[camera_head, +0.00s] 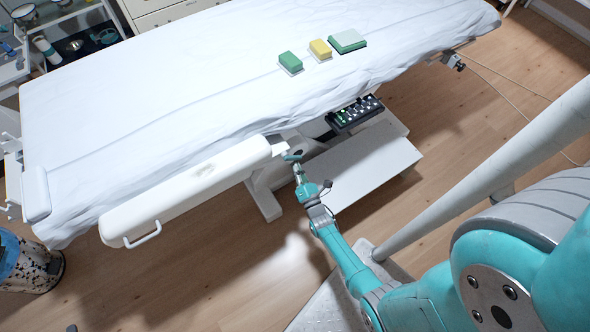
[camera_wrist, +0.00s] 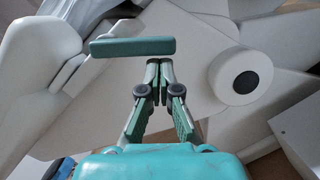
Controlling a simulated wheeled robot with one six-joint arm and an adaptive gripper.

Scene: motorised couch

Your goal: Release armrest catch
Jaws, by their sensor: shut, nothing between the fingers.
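The white padded armrest (camera_head: 185,190) runs along the near side of the couch (camera_head: 150,90). In the wrist view its pale end (camera_wrist: 40,75) fills the left side. A flat teal bar, which looks like the armrest catch (camera_wrist: 133,47), stands out from that end and lies level in the picture. The catch also shows as a small teal piece (camera_head: 291,156) in the head view. My gripper (camera_wrist: 160,68) is shut and empty, with its fingertips just below the right part of the bar. I cannot tell whether they touch it. In the head view my gripper (camera_head: 298,170) is beside the armrest's right end.
A white round knob with a dark centre (camera_wrist: 240,76) is right of my fingers. A control box (camera_head: 355,112) hangs under the couch edge, above the white base (camera_head: 365,165). Green and yellow blocks (camera_head: 319,49) lie on the sheet. A patterned bin (camera_head: 28,265) stands lower left.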

